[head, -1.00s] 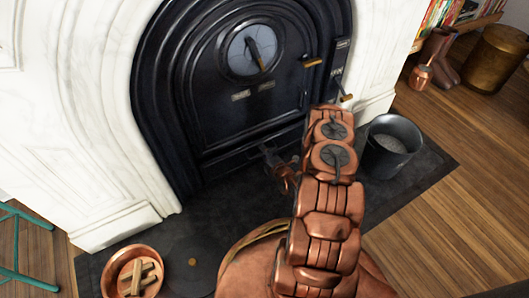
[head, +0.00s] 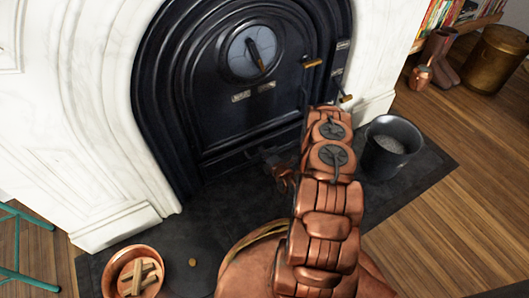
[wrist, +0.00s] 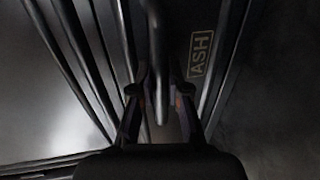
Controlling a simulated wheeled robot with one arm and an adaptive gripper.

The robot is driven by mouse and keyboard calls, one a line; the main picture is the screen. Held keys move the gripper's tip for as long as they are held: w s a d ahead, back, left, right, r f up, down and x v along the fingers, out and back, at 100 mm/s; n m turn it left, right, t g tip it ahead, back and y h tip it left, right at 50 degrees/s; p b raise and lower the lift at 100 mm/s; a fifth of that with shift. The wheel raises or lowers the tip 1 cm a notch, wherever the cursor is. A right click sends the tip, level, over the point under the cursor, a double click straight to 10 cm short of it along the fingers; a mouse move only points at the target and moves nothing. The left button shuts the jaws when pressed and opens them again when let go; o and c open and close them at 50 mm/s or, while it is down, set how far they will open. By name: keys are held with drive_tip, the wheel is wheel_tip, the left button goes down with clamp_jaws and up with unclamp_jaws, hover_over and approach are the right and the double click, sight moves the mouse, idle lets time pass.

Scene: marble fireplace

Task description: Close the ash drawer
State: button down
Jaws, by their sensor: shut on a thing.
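The ash drawer (head: 232,160) is a low black front at the foot of the black stove (head: 215,110). In the wrist view its dark front carries an "ASH" label (wrist: 200,55), right of my fingers. My gripper (head: 279,168) is low at the drawer's right part in the head view, partly hidden by my copper arm. In the wrist view my gripper (wrist: 160,92) has its two fingers on either side of a dark bar handle (wrist: 153,35) and is shut on it. I cannot tell how far the drawer stands out.
A dark bucket of ash (head: 391,146) stands right of my arm on the black hearth (head: 210,215). A copper bowl with wood sticks (head: 133,272) is at the front left, with a small round brass-coloured thing (head: 193,262) beside it. Brass-tipped levers (head: 313,63) stick out from the stove.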

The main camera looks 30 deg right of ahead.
drive_tip(key=shift+w+d+r+p, duration=0.15)
drive_tip(key=shift+w+p, duration=0.1)
drive_tip(key=shift+w, duration=0.4)
drive_tip(key=shift+w+r+p, duration=0.15)
drive_tip(key=shift+w+p, duration=0.1)
drive_tip(key=shift+w, duration=0.35)
drive_tip(key=c, duration=1.1)
unclamp_jaws()
drive_tip(key=shift+f, duration=0.1)
drive_tip(key=shift+c, duration=0.2)
drive_tip(key=shift+s, duration=0.1)
drive_tip(key=v, duration=1.2)
